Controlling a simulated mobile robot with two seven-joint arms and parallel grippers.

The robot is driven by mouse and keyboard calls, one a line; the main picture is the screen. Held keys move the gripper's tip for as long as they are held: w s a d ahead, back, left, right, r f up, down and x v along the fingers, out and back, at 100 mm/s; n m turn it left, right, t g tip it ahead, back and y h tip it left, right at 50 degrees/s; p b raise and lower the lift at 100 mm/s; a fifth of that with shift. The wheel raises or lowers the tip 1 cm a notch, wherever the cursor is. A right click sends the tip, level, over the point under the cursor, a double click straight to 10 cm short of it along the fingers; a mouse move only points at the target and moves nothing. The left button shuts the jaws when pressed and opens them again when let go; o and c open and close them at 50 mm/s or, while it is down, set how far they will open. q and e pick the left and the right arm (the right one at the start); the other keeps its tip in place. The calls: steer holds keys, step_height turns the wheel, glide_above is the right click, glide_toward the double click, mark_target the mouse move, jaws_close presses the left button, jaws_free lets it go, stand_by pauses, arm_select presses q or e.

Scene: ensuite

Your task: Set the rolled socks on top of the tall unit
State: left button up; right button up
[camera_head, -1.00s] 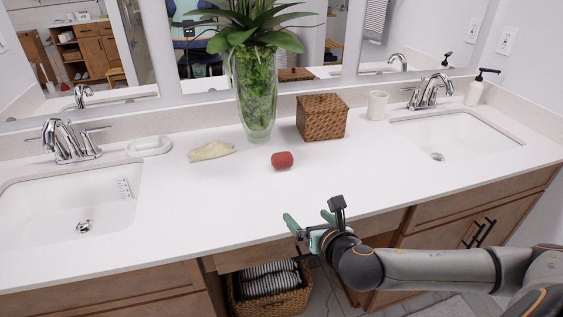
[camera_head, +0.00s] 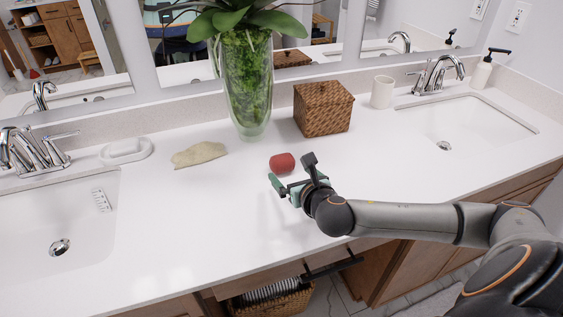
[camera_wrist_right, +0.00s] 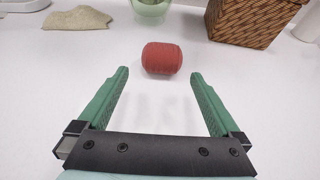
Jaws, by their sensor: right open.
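The rolled socks (camera_head: 282,162) are a small red roll lying on the white counter, in front of the glass vase. They also show in the right wrist view (camera_wrist_right: 162,58), just beyond the fingertips and centred between them. My right gripper (camera_head: 291,180) is open and empty, low over the counter on the near side of the socks. Its two green fingers (camera_wrist_right: 160,75) point toward the roll, with a small gap left. I cannot make out a tall unit in these frames. My left gripper is not in view.
Behind the socks stand a vase with a plant (camera_head: 247,90) and a woven box (camera_head: 323,108). A beige cloth (camera_head: 199,154) and a white soap dish (camera_head: 125,150) lie left; a cup (camera_head: 382,92) stands right. Sinks lie at both sides.

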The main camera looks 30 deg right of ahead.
mark_target(285, 164)
steer(key=shift+r+x, duration=0.1)
steer(key=shift+x, duration=1.85)
steer(key=shift+r+x, duration=0.15)
steer(key=shift+x, duration=1.85)
steer(key=shift+d, duration=0.15)
steer(key=c, duration=1.3)
steer(key=shift+o, duration=0.2)
steer(key=shift+r, duration=0.15)
